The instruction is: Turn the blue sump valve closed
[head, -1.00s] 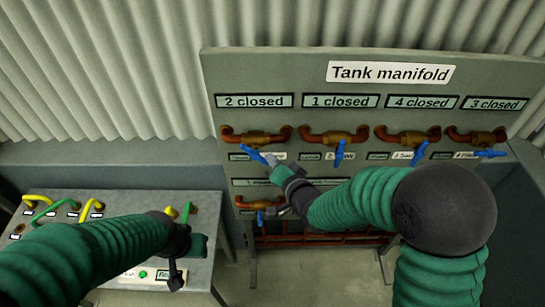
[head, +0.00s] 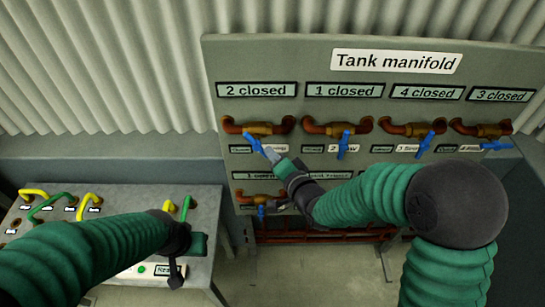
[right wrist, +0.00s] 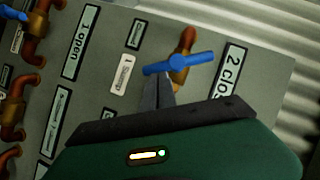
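The blue valve handle (head: 253,142) at the upper left of the manifold panel slants down to the right, on a brown pipe under the sign "2 closed" (head: 256,90). The label beside it is partly hidden and seems to end in "ump". In the right wrist view the same blue handle (right wrist: 190,61) lies across the tips of my right gripper (right wrist: 157,82). My right gripper (head: 274,154) has its fingers together, at or touching the handle; no grip around it shows. My left gripper (head: 177,264) hangs over the console; its fingers are too small to judge.
Other blue handles (head: 343,144) (head: 425,144) sit to the right, under signs "1 closed", "4 closed" and "3 closed". A lower valve (head: 261,200) is just below my right gripper. A console (head: 205,215) with yellow and green handles stands at the left.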

